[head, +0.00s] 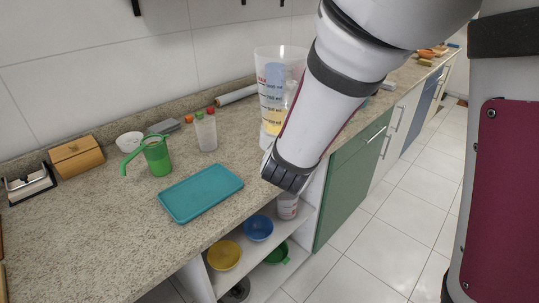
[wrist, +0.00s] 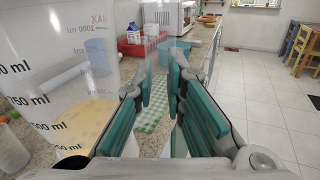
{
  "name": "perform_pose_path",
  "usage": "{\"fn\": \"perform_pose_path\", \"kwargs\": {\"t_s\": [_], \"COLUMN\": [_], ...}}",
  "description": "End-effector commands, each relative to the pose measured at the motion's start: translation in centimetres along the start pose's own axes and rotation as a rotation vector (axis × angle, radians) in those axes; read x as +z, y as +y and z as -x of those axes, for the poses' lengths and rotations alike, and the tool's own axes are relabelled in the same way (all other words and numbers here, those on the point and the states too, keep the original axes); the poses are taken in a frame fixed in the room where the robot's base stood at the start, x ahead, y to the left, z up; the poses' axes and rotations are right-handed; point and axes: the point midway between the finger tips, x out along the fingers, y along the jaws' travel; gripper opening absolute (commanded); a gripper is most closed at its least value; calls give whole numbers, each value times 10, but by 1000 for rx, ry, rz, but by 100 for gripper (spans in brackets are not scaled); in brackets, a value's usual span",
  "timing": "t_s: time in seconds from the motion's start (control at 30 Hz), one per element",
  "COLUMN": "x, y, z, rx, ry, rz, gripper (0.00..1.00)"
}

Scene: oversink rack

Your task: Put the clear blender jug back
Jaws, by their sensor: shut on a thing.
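The head view does not show my fingers. I cannot tell whether the jug's base touches the counter.
Bowls (head: 224,255) sit on the open shelf below. A green cabinet door (head: 350,185) stands right.

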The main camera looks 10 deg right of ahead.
Motion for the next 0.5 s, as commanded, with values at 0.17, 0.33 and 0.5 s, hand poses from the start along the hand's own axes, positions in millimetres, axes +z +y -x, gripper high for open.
{"fn": "perform_pose_path", "kwargs": {"t_s": [0.17,0.33,0.5], "x": [-9,-18,-29], "y": [-9,-21,-35], "z": [2,9,18], "rx": [-53,-98,-136], "ry": [-8,-9,-10], "rz": [-7,-6,-6], "gripper": [0,0,0]}}
